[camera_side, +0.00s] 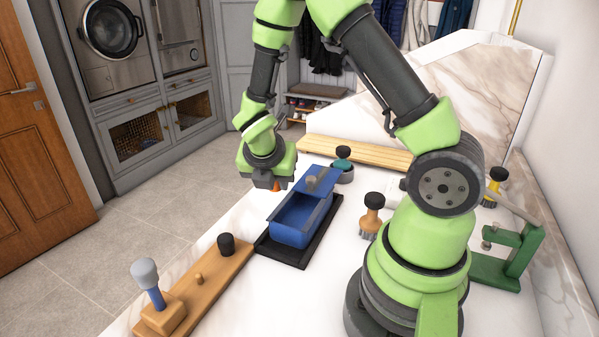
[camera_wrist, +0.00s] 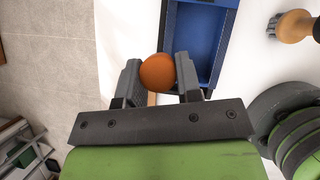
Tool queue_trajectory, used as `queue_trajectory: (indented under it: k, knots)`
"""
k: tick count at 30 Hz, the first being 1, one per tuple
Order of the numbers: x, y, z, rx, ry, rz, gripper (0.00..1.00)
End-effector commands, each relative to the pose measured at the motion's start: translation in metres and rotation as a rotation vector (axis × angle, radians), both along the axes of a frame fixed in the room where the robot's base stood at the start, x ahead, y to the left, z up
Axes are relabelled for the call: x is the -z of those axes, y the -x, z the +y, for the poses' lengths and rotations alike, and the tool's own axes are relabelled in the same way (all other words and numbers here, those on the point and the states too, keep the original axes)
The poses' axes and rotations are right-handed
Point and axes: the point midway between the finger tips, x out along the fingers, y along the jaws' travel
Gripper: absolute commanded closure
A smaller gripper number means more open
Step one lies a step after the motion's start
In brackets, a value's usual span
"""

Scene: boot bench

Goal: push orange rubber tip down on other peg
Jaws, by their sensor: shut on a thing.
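The orange rubber tip (camera_wrist: 157,72) sits between the two fingers of my gripper (camera_wrist: 160,82) in the wrist view and looks round from above. In the side view a bit of the orange tip (camera_side: 277,187) shows under my gripper (camera_side: 270,184), left of the blue box and above the bench edge. A wooden board (camera_side: 212,284) lies at the front left. It bears a blue peg with a grey tip (camera_side: 145,272) on a wooden block, a short bare wooden peg (camera_side: 198,279) and a black tip (camera_side: 226,244). The board's pegs are not clear in the wrist view.
Several black-topped brushes, one an orange-handled brush (camera_side: 371,215), and a green stand (camera_side: 505,262) are further right. The bench edge drops to the tiled floor (camera_side: 150,190) at left.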

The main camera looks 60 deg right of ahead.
Motion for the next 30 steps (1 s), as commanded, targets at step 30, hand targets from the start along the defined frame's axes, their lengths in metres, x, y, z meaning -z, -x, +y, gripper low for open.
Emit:
queue_trajectory:
  k: [30]
  knots:
    - [0.048, -0.044, 0.189, -0.782, 0.006, 0.001, 1.0]
